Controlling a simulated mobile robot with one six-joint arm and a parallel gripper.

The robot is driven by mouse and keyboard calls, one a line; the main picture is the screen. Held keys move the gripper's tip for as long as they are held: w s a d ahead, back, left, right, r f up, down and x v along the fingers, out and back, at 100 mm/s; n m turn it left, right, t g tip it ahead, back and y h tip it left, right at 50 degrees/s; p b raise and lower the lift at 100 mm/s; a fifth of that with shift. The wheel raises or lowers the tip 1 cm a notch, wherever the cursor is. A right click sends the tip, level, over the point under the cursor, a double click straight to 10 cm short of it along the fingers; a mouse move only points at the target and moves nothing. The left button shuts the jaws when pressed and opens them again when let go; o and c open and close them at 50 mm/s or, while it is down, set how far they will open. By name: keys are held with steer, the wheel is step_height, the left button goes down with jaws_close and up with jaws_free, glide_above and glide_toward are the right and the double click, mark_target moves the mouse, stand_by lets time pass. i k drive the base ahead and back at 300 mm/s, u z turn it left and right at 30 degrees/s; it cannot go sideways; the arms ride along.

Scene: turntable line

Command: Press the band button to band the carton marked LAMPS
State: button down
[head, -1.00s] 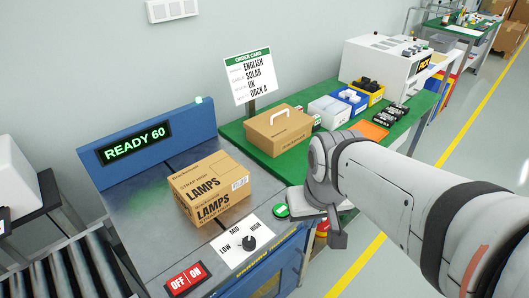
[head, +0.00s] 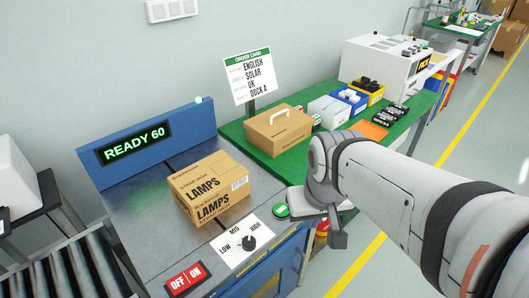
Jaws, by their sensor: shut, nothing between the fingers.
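The carton marked LAMPS (head: 209,187) is a closed brown box lying on the grey top of the banding machine (head: 150,218). Small print on it reads STRAP HIGH. No band shows around it. A round green button (head: 281,211) sits at the machine's right front corner. My gripper (head: 296,206) is shut and empty, low beside the button's right side; the wrist partly hides it, and I cannot tell whether it touches the button. The blue panel's display (head: 134,142) reads READY 60. A black knob (head: 248,243) sits on the LOW, MID, HIGH plate; its pointer direction is unclear.
A red OFF/ON switch (head: 187,278) is at the machine's front edge. A roller conveyor (head: 72,270) lies at left. The green bench (head: 268,164) at right holds a handled carton (head: 278,131), bins and an order card (head: 247,76). Floor is clear at right.

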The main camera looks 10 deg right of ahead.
mark_target(280, 209)
steer(key=u, duration=1.95)
steer(key=k, duration=1.2)
steer(key=z, duration=1.85)
steer(key=i, duration=1)
